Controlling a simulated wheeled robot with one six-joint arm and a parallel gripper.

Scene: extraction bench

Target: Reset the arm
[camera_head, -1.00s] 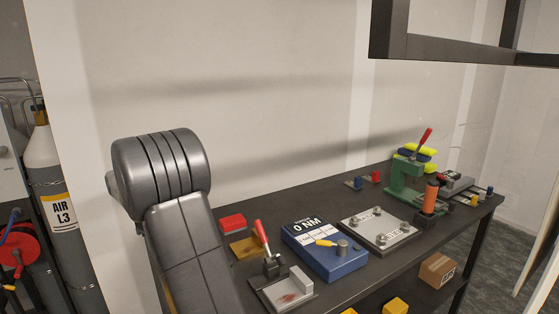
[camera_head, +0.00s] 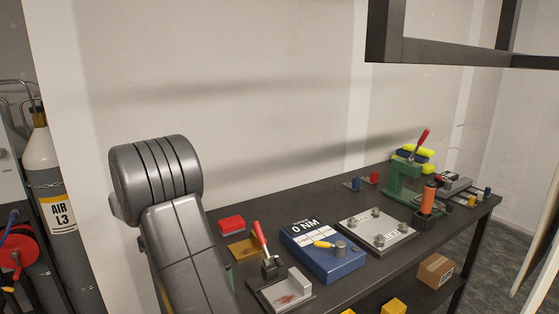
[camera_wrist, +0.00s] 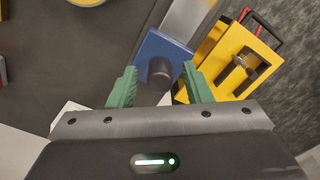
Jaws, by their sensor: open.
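My gripper (camera_wrist: 160,88) shows in the wrist view with its two green fingers spread apart. A blue block with a dark round knob (camera_wrist: 161,70) lies in line with the gap between the fingers; I cannot tell how far below them it is. In the head view my grey arm (camera_head: 180,230) rises at the left in front of the bench (camera_head: 350,190). The gripper itself is outside the head view.
The bench bears a blue torque device (camera_head: 322,252), a grey bolted plate (camera_head: 378,232), a red-handled clamp (camera_head: 268,262) and a green press (camera_head: 400,180). A yellow tool (camera_wrist: 240,62) lies right of the fingers. A dark frame (camera_head: 440,50) hangs above. A gas cylinder (camera_head: 55,180) stands left.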

